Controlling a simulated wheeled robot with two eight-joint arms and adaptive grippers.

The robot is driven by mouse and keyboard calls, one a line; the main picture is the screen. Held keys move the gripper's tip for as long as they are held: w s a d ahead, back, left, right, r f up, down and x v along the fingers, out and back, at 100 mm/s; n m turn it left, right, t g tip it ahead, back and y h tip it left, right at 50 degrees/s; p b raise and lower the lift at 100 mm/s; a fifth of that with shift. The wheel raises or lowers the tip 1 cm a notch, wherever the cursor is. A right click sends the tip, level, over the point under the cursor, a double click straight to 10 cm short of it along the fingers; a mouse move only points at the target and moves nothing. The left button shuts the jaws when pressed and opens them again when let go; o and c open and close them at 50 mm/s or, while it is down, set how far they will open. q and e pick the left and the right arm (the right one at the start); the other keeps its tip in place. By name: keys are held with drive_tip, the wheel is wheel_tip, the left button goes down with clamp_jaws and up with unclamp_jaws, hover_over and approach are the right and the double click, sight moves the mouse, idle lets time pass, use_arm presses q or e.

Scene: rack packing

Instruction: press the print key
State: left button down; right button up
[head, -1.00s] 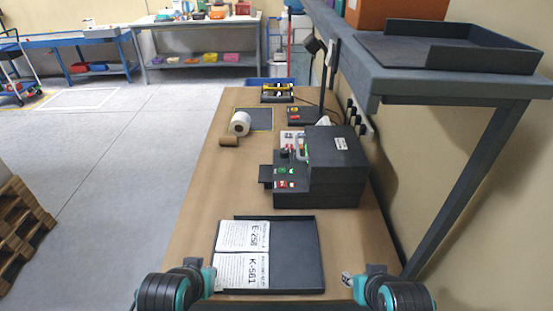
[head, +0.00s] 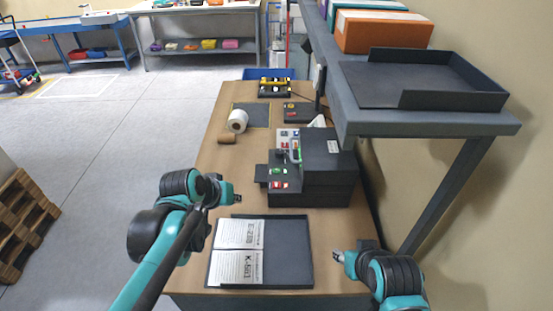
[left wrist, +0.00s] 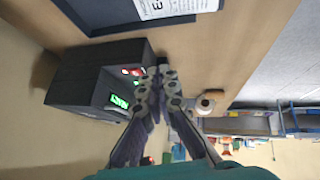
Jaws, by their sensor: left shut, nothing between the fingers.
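The black label printer (head: 325,180) stands on the brown table. Its front panel carries a green key (head: 277,171) and a red key (head: 279,184); the lettering is too small to read, so I cannot tell which is the print key. My left gripper (head: 237,198) is shut and empty, left of the printer's panel and apart from it. In the left wrist view, the printer (left wrist: 85,85) is left of the closed fingertips (left wrist: 163,66), with a green lit display (left wrist: 118,101) and red marks (left wrist: 131,71). My right gripper (head: 338,256) is right of the tray; its finger opening is unclear.
A dark tray (head: 290,255) with two printed white sheets (head: 240,234) lies in front of the printer. A white roll (head: 237,121) and a brown roll (head: 227,139) lie behind on the left. A grey shelf (head: 430,122) overhangs the right side. The table's left strip is clear.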

use_arm(q)
drive_tip(key=w+d+r+h+p, duration=0.1)
drive_tip(key=w+d+r+p, duration=0.15)
drive_tip(key=w, duration=0.35)
drive_tip(key=w+d+r+h+p, duration=0.1)
drive_tip(key=w+d+r+p, duration=0.2)
drive_tip(key=w, duration=0.4)
drive_tip(key=h+p, duration=0.2)
drive_tip(key=p, duration=0.2)
hover_over(274, 171)
wheel_tip(274, 171, down, 2)
drive_tip(key=shift+d+f+m+g, duration=0.15)
drive_tip(key=shift+f+m+g, duration=0.05)
drive_tip(key=shift+m+g, duration=0.1)
use_arm(e)
wheel_tip(274, 171, up, 11)
use_arm(q)
drive_tip(key=shift+f, duration=0.1)
use_arm(e)
drive_tip(key=shift+f, duration=0.2)
use_arm(q)
wheel_tip(274, 171, down, 9)
drive_tip(key=b, duration=0.6)
drive_tip(key=shift+r, duration=0.2)
use_arm(e)
wheel_tip(274, 171, down, 6)
drive_tip(key=shift+r, duration=0.1)
